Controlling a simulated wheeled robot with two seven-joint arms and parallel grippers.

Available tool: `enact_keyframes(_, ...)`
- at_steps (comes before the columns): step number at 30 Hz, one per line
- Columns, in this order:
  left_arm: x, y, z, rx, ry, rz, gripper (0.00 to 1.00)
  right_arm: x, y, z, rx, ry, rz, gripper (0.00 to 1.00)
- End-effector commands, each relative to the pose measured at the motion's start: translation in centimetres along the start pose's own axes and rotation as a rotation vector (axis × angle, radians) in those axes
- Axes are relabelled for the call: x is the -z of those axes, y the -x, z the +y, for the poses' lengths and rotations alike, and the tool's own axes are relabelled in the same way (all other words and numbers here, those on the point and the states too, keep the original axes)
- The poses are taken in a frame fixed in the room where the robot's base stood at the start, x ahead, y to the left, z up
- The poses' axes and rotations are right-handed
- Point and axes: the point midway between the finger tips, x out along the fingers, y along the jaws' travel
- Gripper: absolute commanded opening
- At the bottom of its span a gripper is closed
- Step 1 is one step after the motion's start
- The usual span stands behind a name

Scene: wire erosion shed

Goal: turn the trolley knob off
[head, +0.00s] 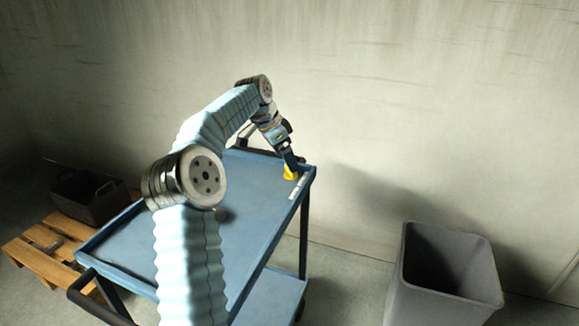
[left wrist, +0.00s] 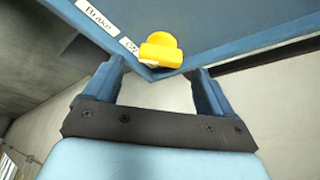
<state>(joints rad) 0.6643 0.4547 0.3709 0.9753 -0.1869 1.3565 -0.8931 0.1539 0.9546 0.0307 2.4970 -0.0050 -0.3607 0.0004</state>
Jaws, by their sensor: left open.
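The yellow trolley knob (head: 290,174) sits at the far right corner of the blue trolley's top (head: 245,212). In the left wrist view the knob (left wrist: 161,50) shows a raised yellow grip on a rounded yellow base. A "Brake" label (left wrist: 98,16) and a smaller label (left wrist: 129,46), hard to read, lie to its left. My left gripper (head: 289,162) is at the knob, seen small in the head view. In the left wrist view its open fingers (left wrist: 158,72) stand on either side of the knob's near end, with gaps. My right gripper is not in view.
A grey bin (head: 400,285) stands on the floor to the right of the trolley. A dark crate (head: 92,200) rests on a wooden pallet (head: 30,255) at the left. The wall (head: 400,100) is close behind the trolley. The trolley top is mostly bare.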

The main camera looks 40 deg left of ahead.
Motion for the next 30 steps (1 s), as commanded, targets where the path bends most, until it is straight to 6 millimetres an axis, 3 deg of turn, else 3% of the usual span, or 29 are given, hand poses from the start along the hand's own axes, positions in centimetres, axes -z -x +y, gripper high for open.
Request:
enact_keyframes(6,0.0,-2.6,0.0,-0.001,0.000,0.000,0.85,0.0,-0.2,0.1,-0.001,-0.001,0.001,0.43)
enact_keyframes(16,0.0,-3.0,0.0,0.000,0.000,0.001,0.85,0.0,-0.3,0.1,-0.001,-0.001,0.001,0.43)
enact_keyframes(27,0.0,-3.0,0.0,0.000,0.000,0.001,0.30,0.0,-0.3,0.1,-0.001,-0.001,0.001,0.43)
enact_keyframes(30,0.0,-3.0,0.0,0.001,0.001,0.001,0.29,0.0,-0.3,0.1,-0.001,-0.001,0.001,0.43)
